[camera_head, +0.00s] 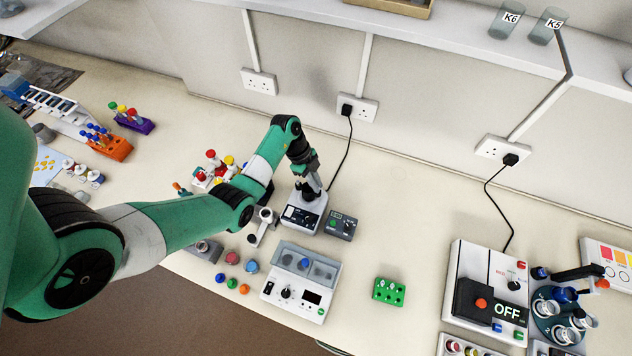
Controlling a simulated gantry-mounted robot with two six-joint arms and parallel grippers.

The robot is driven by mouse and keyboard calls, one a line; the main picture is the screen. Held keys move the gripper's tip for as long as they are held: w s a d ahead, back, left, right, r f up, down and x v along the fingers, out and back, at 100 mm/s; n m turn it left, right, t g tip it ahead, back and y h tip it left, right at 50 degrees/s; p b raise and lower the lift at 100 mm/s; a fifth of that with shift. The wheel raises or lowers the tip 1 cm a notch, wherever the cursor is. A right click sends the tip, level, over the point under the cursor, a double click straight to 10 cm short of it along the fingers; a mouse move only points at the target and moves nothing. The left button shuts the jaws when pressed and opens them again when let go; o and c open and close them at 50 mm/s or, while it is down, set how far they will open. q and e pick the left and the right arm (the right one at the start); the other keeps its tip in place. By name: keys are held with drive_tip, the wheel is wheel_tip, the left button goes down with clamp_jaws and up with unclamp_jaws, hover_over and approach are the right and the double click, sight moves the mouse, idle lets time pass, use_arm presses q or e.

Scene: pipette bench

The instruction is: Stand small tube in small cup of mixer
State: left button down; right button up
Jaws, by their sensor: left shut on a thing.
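The mixer (303,217), a small light grey device with a dark front panel, stands near the middle of the bench. My left gripper (309,194) points down directly over the top of the mixer. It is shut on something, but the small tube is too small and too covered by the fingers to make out. The small cup on the mixer's top is hidden behind the gripper. I cannot tell whether the tube touches the cup. My right gripper is not in view.
A dark control box (341,226) sits right beside the mixer.

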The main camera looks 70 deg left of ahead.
use_arm(q)
drive_tip(key=shift+f, duration=0.15)
drive_tip(key=shift+f, duration=0.25)
idle(0.3)
drive_tip(key=c, duration=0.8)
unclamp_jaws()
drive_tip(key=shift+c, duration=0.2)
drive_tip(key=p+v, duration=0.3)
drive_tip(key=v, duration=0.8)
drive_tip(key=shift+r, duration=0.35)
